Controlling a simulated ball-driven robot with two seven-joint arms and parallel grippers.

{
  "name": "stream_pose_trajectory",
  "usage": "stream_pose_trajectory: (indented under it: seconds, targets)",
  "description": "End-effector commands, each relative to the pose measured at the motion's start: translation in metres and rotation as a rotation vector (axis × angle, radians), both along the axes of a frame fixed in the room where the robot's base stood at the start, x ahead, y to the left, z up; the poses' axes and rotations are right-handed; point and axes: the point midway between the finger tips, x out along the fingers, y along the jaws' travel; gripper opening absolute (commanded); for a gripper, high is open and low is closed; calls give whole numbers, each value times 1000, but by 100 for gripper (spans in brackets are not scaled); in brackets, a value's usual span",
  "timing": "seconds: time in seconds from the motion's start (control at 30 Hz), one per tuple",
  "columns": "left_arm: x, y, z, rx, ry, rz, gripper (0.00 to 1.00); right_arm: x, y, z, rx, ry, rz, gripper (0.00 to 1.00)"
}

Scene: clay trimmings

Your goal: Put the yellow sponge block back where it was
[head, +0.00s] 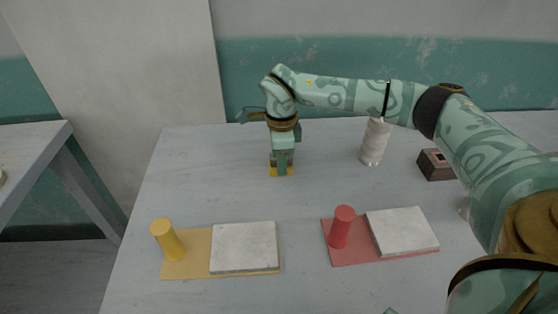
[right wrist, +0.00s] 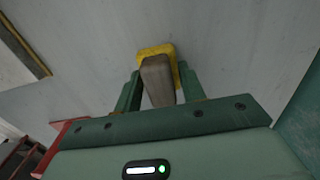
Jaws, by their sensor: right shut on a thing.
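My right gripper (head: 282,170) points down at the back middle of the table. It is shut on the yellow sponge block (right wrist: 157,50), whose yellow part shows past the fingertips in the right wrist view. A grey-brown upper part of it stands between the two fingers. In the head view only small yellow edges of the block (head: 272,171) show beside the fingers. It is at or just above the tabletop; I cannot tell if it touches.
A yellow mat (head: 188,266) holds a yellow cylinder (head: 168,240) and a pale slab (head: 244,247). A red mat (head: 352,256) holds a red cylinder (head: 341,227) and another slab (head: 402,230). A white ribbed cylinder (head: 374,143) and dark box (head: 435,164) stand right. The left tabletop is clear.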

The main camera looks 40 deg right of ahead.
Motion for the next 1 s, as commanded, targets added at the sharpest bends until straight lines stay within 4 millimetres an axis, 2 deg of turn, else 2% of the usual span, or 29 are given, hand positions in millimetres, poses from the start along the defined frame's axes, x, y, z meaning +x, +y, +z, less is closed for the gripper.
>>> stream_pose_trajectory:
  seconds: [0.23,0.27,0.33,0.67,0.77,1.0]
  targets:
    - [1,1,2,1,-3,0,55,-1,0,0,-1,0,1,9]
    - [1,1,2,1,-3,-1,55,-1,0,-1,-1,0,1,43]
    - [1,1,2,1,-3,-1,55,0,0,-1,-1,0,1,62]
    - [1,2,1,2,-2,-1,55,0,0,2,-1,-2,0,62]
    - [5,2,8,3,-10,0,55,0,0,18,-1,-4,0,62]
    - [16,2,31,2,-38,0,55,0,0,78,-1,-10,-1,62]
